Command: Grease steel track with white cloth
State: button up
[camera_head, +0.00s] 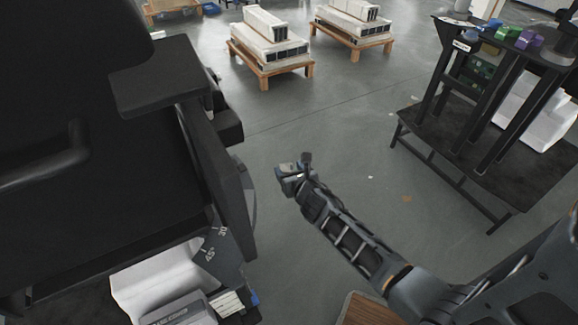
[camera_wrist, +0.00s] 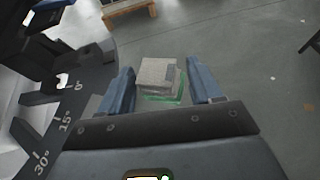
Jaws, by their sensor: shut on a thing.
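My gripper (camera_head: 291,177) is in the middle of the head view, over open floor to the right of a dark machine. In the wrist view, its blue fingers (camera_wrist: 160,90) stand on either side of a folded, pale grey-white cloth (camera_wrist: 156,73) with a green edge below it. The gripper is shut on this cloth and holds it clear of the floor. The cloth is small in the head view, and its details are hard to tell. I cannot make out the steel track for certain in either view.
The dark machine (camera_head: 100,170) with an angle scale (camera_head: 212,243) fills the left; the scale also shows close by in the wrist view (camera_wrist: 62,120). Loaded pallets (camera_head: 270,65) stand at the back. A dark rack (camera_head: 480,165) stands at right. The floor between is mostly clear.

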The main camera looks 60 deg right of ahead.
jog(key=shift+w+a+f+b, duration=0.6)
jog(key=shift+w+a+b, duration=0.45)
jog(key=shift+w+b, duration=0.75)
jog(key=shift+w+a+f+b, duration=0.65)
jog(key=shift+w+a+b, duration=0.6)
jog(key=shift+w, duration=0.9)
jog(key=shift+w+a+f+b, duration=0.6)
jog(key=shift+w+a+b, duration=0.3)
jog(key=shift+w+b, duration=0.95)
jog(key=shift+w, duration=0.15)
jog(key=shift+f, duration=0.65)
jog(key=shift+s+a+r, duration=0.1)
jog(key=shift+s+a, duration=0.25)
jog(key=shift+a, duration=0.25)
jog(key=shift+s+a, duration=0.3)
jog(key=shift+a, duration=0.3)
jog(key=shift+c, duration=0.2)
jog(key=shift+s+a+f+p, duration=0.15)
jog(key=shift+s+a, duration=0.3)
jog(key=shift+a, duration=0.35)
jog(key=shift+s+a+f+p, duration=0.15)
jog(key=shift+s+a, duration=0.25)
jog(key=shift+a, duration=0.4)
jog(key=shift+s+a+r, duration=0.1)
